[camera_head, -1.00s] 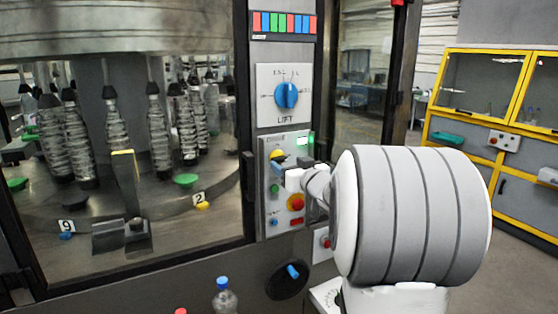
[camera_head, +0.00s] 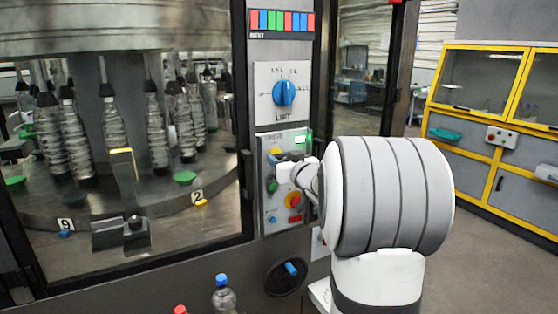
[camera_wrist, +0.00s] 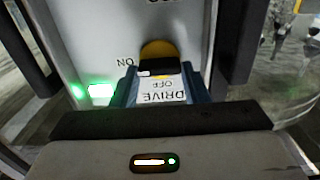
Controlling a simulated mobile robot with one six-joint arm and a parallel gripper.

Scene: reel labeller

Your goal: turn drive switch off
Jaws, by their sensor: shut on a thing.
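The drive switch (camera_head: 274,153) is a yellow knob on the light control panel, under the small DRIVE label. In the wrist view the yellow knob (camera_wrist: 158,48) shows with a black bar across it, between my fingers. The finger contact is partly hidden. I cannot tell which mark the switch points to.
A green lamp (camera_wrist: 101,90) is lit beside ON. The blue LIFT dial (camera_head: 284,93) sits above. A glass door (camera_head: 215,215) with bottles is left.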

